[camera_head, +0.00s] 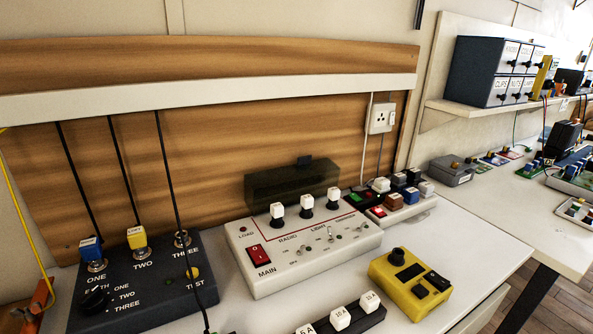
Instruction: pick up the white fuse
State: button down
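Several white blocks could be the white fuse. A white block (381,185) sits at the left of a group of coloured blocks behind the right end of the white control box. Three white-capped pieces stand along the back of that box: left (277,211), middle (307,203) and right (334,195). White cubes with amp markings sit on a dark strip at the bottom: one (370,301), another (340,317), and a third (306,328) cut by the frame edge. My gripper is not visible, so its state and distance from these are hidden.
The white control box (300,268) has a red switch. A dark box (135,295) with cables stands left, a yellow device (409,284) right. A dark translucent cover (291,185) stands behind the white-capped pieces. Bare bench (470,250) lies right of the yellow device.

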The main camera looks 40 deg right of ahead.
aim_at(334, 194)
jog(key=z, duration=1.25)
